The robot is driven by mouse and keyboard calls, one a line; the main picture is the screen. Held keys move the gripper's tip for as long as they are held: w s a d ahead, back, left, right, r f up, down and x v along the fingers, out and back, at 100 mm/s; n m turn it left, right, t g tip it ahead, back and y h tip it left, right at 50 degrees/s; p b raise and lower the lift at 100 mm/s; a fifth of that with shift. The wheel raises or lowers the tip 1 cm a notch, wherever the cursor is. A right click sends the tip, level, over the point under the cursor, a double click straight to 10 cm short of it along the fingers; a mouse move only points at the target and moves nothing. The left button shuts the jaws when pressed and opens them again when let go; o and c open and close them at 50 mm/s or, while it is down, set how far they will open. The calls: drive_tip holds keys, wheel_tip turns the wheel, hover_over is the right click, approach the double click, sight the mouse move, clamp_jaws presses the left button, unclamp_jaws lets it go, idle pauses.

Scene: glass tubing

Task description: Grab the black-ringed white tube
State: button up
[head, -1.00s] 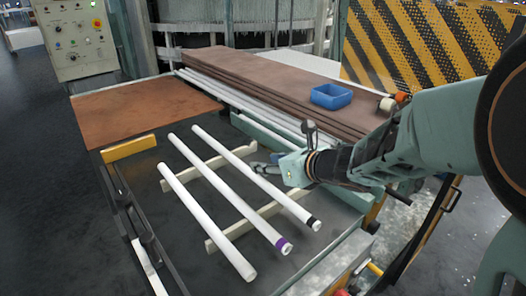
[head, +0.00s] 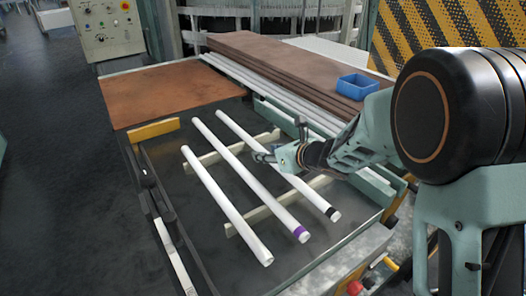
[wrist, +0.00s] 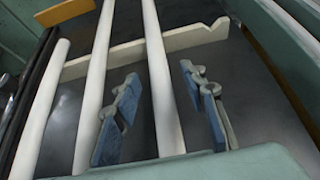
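The black-ringed white tube (head: 313,194) lies slanting on pale notched supports (head: 205,160), rightmost of three white tubes, with its black band at the near end. My gripper (head: 264,157) is at the middle of this tube and hides part of it in the head view. In the wrist view my gripper (wrist: 162,108) is open, with one finger on each side of the rightmost tube (wrist: 157,70). I see no finger touching it; the height gap is unclear. The ring is outside the wrist view.
A purple-ringed tube (head: 245,177) lies close on the left, and a plain white tube (head: 225,204) lies beyond it. Brown boards (head: 270,60) and a blue bin (head: 358,87) are at the back right. A green rail (head: 278,120) runs right of the tubes.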

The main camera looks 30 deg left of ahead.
drive_tip(key=shift+w+a+f, duration=0.2)
drive_tip(key=shift+a+f, duration=0.05)
drive_tip(key=shift+a, duration=0.2)
drive_tip(key=shift+c, duration=0.6)
clamp_jaws()
drive_tip(key=shift+r, duration=0.1)
